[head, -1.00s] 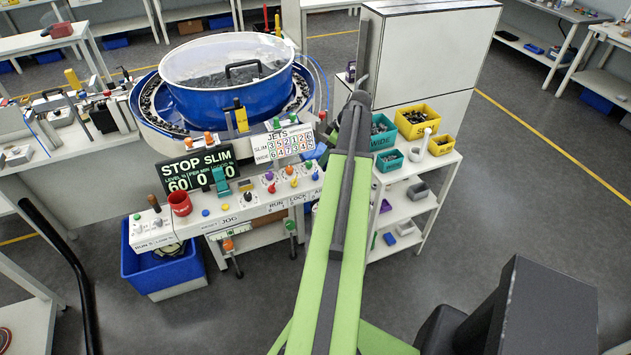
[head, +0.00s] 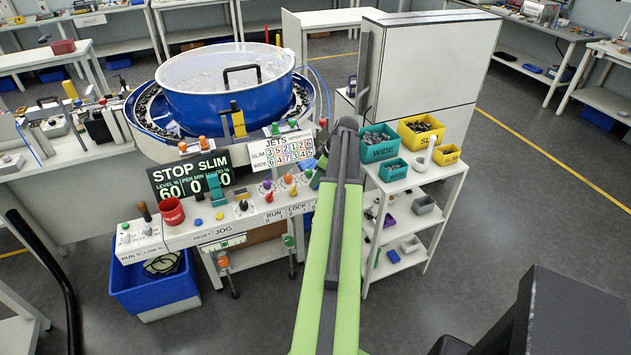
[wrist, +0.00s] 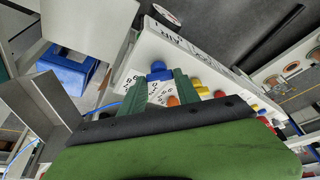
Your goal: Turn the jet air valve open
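The blue valve handle (wrist: 158,72) shows in the wrist view beside a white dial plate (wrist: 158,92) with black numbers, near the panel edge lettered AIR. In the head view my gripper (head: 317,177) is mostly hidden behind the arm.
Yellow knobs (wrist: 198,87) and an orange knob (wrist: 173,101) are close to the fingers. The blue bowl feeder (head: 228,100) stands behind. A shelf with teal bins (head: 379,150) is at the right.

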